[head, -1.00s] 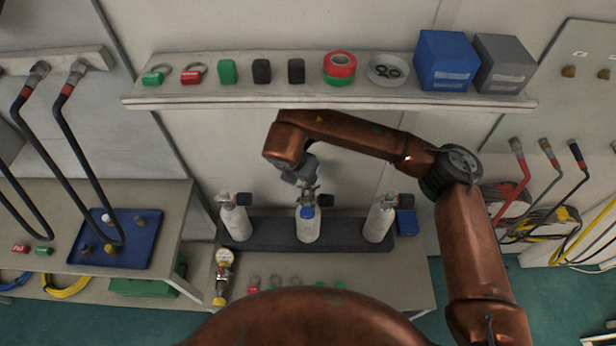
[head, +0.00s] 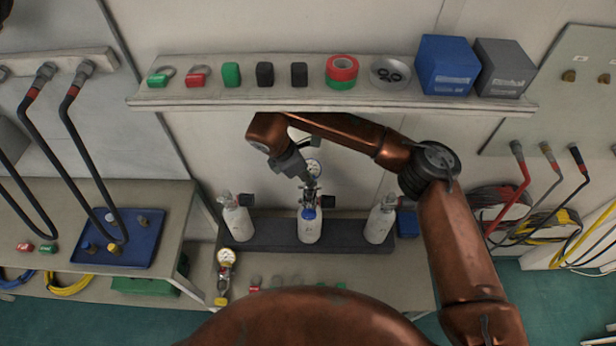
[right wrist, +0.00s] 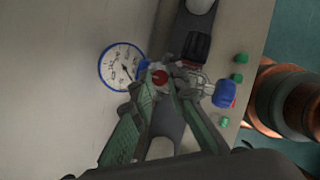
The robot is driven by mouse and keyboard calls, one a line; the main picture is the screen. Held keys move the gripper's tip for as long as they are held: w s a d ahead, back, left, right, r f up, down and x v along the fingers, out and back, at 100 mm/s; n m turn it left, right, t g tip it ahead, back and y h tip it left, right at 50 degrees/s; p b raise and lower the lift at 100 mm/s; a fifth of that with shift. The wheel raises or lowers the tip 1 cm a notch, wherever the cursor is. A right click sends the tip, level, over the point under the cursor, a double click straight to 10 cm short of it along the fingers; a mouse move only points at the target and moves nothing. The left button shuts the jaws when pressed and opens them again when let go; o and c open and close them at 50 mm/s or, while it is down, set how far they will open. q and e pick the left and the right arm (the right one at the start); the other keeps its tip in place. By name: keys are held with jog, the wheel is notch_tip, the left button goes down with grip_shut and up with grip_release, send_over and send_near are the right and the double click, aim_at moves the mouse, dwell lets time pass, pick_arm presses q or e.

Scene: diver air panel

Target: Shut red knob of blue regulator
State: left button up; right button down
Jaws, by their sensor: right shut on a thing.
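The blue regulator (head: 311,190) sits on top of the middle white cylinder (head: 310,228), with its round gauge (head: 313,167) behind it. In the right wrist view the gauge (right wrist: 122,66) has a blue rim, and a blue part (right wrist: 228,94) shows on the other side. The red knob (right wrist: 160,77) lies between the fingertips of my right gripper (right wrist: 163,84), which is shut on it. In the head view my right gripper (head: 305,179) reaches down to the regulator and hides part of it, including the knob. My left gripper is not in view.
White cylinders stand at the left (head: 237,222) and right (head: 379,224) in the same dark rack (head: 270,235). A loose regulator with a yellow end (head: 224,270) lies to the left. A shelf (head: 210,101) with small parts and boxes runs above the arm.

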dwell(0.4)
jog(key=c, duration=2.2)
grip_release()
jog(key=shift+o, duration=0.2)
jog(key=shift+a+r, duration=0.15)
jog(key=shift+r, duration=0.2)
jog(key=v, duration=0.2)
jog(key=shift+s+a+r, duration=0.1)
jog(key=shift+a+r, duration=0.05)
jog(key=shift+r, duration=0.15)
jog(key=s+a, duration=0.5)
jog(key=a, duration=0.5)
jog(key=shift+s+a+f, duration=0.2)
jog(key=shift+a, duration=0.05)
